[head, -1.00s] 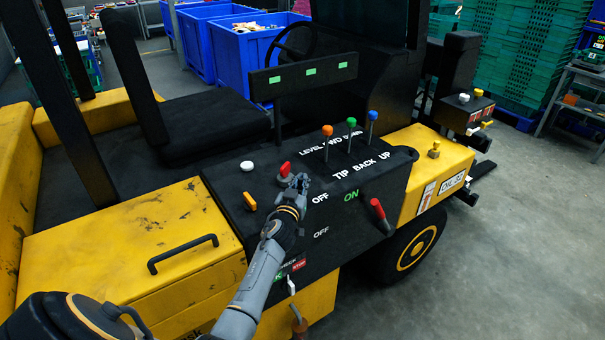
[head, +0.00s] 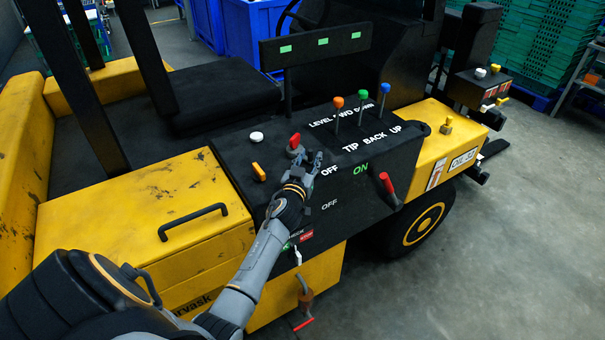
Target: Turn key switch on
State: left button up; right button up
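The black control panel (head: 235,150) of the yellow vehicle carries a red knob (head: 294,140) on a grey base and a yellow key-like knob (head: 258,171). A red-handled lever (head: 387,184) sits at the panel's right, near the green ON label. I cannot tell for sure which is the key switch. My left gripper (head: 314,157) is just right of the red knob, by the upper OFF label, with its fingertips parted. Nothing shows between them. I cannot tell whether it touches the knob or panel. My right gripper is out of view.
Orange, green and blue-topped levers (head: 362,105) rise behind the gripper. A white button (head: 256,137) is to its left. A black handle (head: 193,221) stands on the yellow cover. Open floor (head: 500,260) lies to the right.

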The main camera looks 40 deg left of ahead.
pick_arm(q)
jog(key=v, duration=0.9)
jog(key=shift+s, duration=0.2)
jog(key=shift+d, duration=0.1)
